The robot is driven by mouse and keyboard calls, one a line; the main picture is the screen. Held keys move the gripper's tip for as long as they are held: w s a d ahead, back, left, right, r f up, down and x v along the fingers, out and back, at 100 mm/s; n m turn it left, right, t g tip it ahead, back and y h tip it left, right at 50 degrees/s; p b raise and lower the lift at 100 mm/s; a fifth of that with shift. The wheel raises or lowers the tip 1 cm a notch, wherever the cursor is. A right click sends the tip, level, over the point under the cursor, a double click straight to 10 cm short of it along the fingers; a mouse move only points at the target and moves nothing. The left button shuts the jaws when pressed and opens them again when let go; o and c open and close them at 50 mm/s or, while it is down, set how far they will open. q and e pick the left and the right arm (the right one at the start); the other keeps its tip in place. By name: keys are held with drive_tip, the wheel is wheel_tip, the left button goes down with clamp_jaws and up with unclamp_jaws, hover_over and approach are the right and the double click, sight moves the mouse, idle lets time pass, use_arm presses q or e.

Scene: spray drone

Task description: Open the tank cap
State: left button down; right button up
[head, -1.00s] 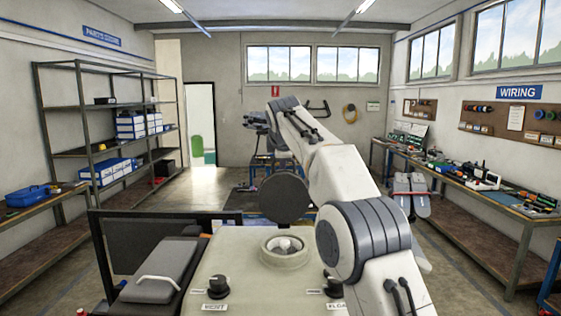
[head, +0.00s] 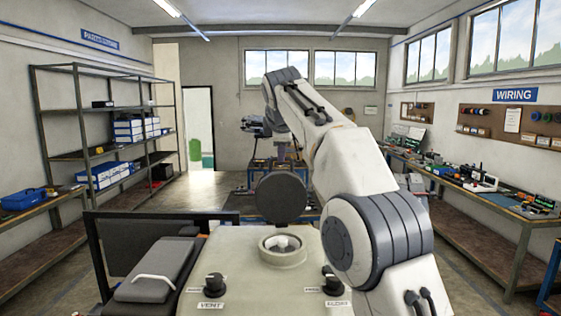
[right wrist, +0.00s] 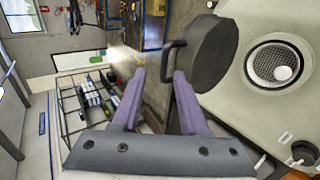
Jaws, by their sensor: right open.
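The tank cap (head: 281,196) is a dark round disc standing upright, swung up behind the tank's filler opening (head: 282,249). In the right wrist view the cap (right wrist: 215,52) shows from the side, with its bent handle (right wrist: 168,52) sticking out to the left. The pale ring of the opening (right wrist: 281,63) is uncovered, with a perforated grey strainer inside. My right gripper (right wrist: 159,74) is open, its purple fingers beside the handle; the right fingertip looks very close to it. I cannot tell whether they touch. In the head view the right gripper is hidden. My left gripper is out of view.
The tank top carries two black knobs, one (head: 214,284) labelled VENT and one (head: 333,282) to its right. A grey padded part (head: 158,270) and a dark panel frame (head: 155,213) stand at left. Shelves (head: 97,125) and a wiring bench (head: 492,200) line the walls.

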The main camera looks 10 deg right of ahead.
drive_tip(key=v, duration=0.4)
drive_tip(key=shift+r, duration=0.1)
